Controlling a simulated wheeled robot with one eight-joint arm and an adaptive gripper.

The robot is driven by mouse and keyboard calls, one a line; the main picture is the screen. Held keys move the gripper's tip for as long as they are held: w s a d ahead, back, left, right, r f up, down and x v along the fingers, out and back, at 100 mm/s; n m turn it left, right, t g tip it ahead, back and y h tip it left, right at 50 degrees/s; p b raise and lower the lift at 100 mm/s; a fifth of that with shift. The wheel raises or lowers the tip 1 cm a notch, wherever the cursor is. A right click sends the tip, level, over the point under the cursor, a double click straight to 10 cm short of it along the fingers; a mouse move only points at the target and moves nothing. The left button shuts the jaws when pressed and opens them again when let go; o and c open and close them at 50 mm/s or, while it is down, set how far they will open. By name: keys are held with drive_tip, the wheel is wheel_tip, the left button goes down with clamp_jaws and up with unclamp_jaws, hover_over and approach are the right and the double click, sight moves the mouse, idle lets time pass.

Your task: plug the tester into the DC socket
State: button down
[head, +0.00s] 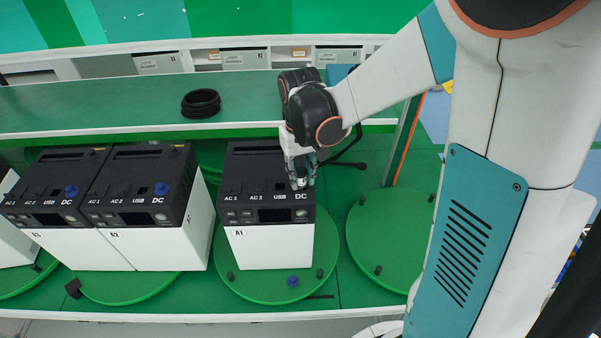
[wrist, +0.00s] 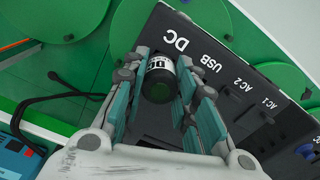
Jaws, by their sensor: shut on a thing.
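The black-topped unit (head: 268,246) with the white front stands on a green turntable. Its top reads AC 1, AC 2, USB and DC. My gripper (head: 301,179) points down over the right end of that top, just behind the DC label. In the wrist view my gripper (wrist: 164,72) is shut around the tester (wrist: 160,80), a short dark cylinder with a black-and-white band. The tester is seen nearly end-on, by the DC lettering. The DC socket is hidden under the tester and fingers. I cannot tell whether the tester is seated in it.
Similar units (head: 152,245) stand to the left, with blue caps (head: 161,188) at their DC ends. A loose blue cap (head: 293,281) lies on the turntable's front. Black cable coils (head: 201,103) lie on the back shelf. The right turntable (head: 385,225) is empty.

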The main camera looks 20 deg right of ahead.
drive_tip(key=shift+f, duration=0.3)
drive_tip(key=c, duration=1.2)
unclamp_jaws()
drive_tip(key=shift+r, duration=0.15)
wheel_tip(320, 180, up, 12)
drive_tip(key=s+f+t+b, duration=0.3)
drive_tip(key=s+f+b, duration=0.4)
drive_tip(key=f+b, duration=0.4)
drive_tip(key=s+f+t+b, duration=0.4)
drive_tip(key=s+f+b, duration=0.4)
drive_tip(key=f+b, duration=0.3)
drive_tip(key=shift+f+b, duration=0.15)
drive_tip(key=shift+b, duration=0.85)
